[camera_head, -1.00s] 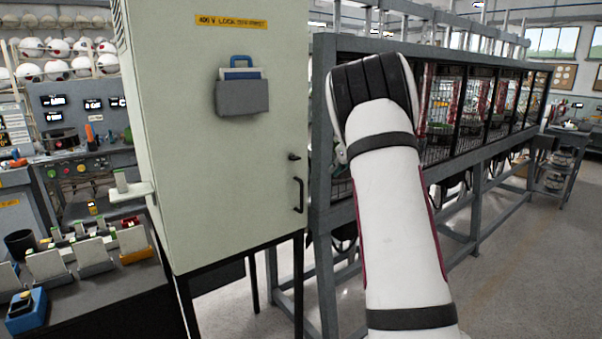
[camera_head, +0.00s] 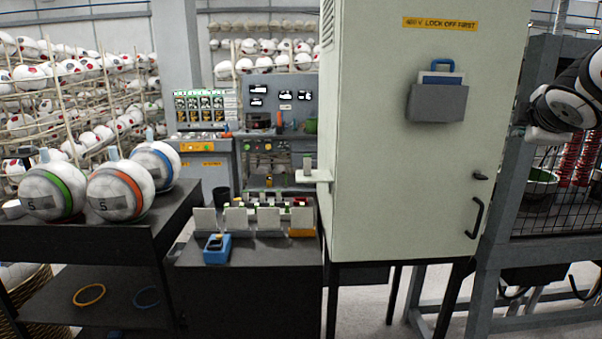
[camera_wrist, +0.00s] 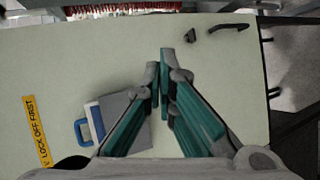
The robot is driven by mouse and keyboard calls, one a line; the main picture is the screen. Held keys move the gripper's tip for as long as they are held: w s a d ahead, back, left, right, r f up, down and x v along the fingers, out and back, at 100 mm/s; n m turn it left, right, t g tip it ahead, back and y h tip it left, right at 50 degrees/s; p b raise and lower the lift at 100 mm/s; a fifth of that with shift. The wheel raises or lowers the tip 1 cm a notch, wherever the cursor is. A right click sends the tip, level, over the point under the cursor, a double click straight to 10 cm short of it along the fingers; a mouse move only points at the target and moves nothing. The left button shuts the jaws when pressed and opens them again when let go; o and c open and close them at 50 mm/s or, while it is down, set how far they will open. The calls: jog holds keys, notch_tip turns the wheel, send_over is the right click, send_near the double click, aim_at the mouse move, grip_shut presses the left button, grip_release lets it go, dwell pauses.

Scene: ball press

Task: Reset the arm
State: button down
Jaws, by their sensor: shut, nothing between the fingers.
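My gripper (camera_wrist: 159,82) shows in the wrist view with its green-grey fingers together and nothing between them. Behind it is the pale cabinet (camera_wrist: 230,110), which appears turned sideways in this view. In the head view the cabinet (camera_head: 415,160) stands upright right of the middle. Part of my arm (camera_head: 572,100) shows at the right edge of the head view, in front of the caged frame. My gripper itself is not visible in the head view. Whether it touches the cabinet cannot be told.
The cabinet carries a grey pocket (camera_head: 437,103) and a black handle (camera_head: 474,218). A caged frame (camera_head: 490,270) stands to its right. A dark bench (camera_head: 250,280) with card holders and a blue device (camera_head: 217,249) is left of it. Banded balls (camera_head: 120,190) sit on a dark shelf at left.

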jog(key=s+a+f+m+g+y, duration=0.3)
jog(key=s+a+f+m, duration=0.3)
jog(key=s+a, duration=0.7)
jog(key=s+a+f+m+g+y, duration=0.3)
jog(key=s+a+f+m, duration=0.3)
jog(key=s+a+f, duration=0.4)
jog(key=s+a, duration=0.3)
jog(key=s, duration=0.2)
jog(key=shift+y, duration=0.4)
jog(key=shift+w, duration=0.1)
